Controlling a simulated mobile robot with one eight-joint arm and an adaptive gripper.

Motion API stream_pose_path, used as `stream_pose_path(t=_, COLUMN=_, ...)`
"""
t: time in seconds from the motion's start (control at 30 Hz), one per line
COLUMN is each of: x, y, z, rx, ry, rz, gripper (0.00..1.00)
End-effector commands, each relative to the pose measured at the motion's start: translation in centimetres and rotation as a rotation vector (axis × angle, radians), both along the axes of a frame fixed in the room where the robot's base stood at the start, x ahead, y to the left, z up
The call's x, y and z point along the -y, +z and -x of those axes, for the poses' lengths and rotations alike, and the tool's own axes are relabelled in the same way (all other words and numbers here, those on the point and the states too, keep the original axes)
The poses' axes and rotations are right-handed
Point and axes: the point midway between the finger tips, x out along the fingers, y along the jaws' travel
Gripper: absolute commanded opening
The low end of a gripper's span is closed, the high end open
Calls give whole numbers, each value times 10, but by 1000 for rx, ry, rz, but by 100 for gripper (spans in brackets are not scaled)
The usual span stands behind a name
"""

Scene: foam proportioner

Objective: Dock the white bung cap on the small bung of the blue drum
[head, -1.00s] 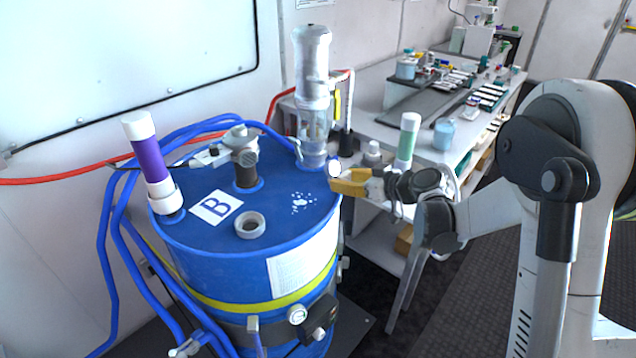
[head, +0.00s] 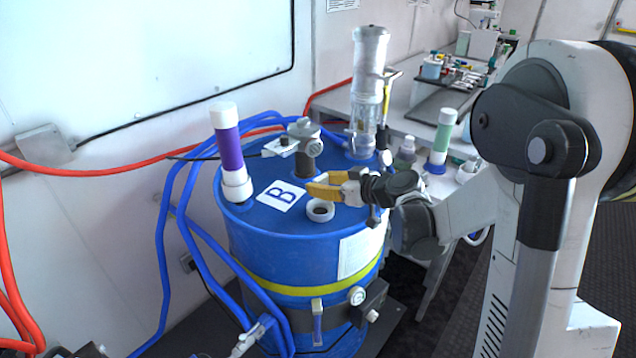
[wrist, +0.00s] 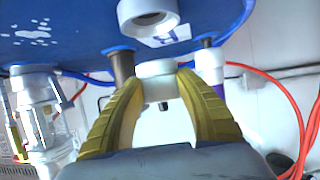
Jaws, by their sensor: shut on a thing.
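The blue drum (head: 300,262) stands upright in the head view with fittings on its lid. A short white collar around a dark opening, the small bung (head: 320,211), sits near the front of the lid. It also shows at the top of the wrist view (wrist: 148,14). My gripper (head: 312,186) is over the lid, just behind and above the collar in the picture. Its yellow fingers are shut on the white bung cap (wrist: 157,82), seen between the fingertips in the wrist view. The cap is apart from the collar; the fingers mostly hide it in the head view.
A purple tube (head: 229,150), a grey valve fitting (head: 303,150) and a tall clear cylinder (head: 368,90) rise from the lid. Blue hoses (head: 168,225) run down the drum's left. A bench (head: 408,110) with a green-and-white bottle (head: 441,138) stands behind to the right.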

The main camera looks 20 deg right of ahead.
Motion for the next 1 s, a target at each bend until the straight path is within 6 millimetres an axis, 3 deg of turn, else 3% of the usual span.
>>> stream_pose_path(t=0.4, x=0, y=-44, z=0, rx=0, ry=1, rz=0, gripper=9)
stream_pose_path(t=1.0, x=-1, y=-46, z=0, rx=0, ry=1, rz=0, gripper=9)
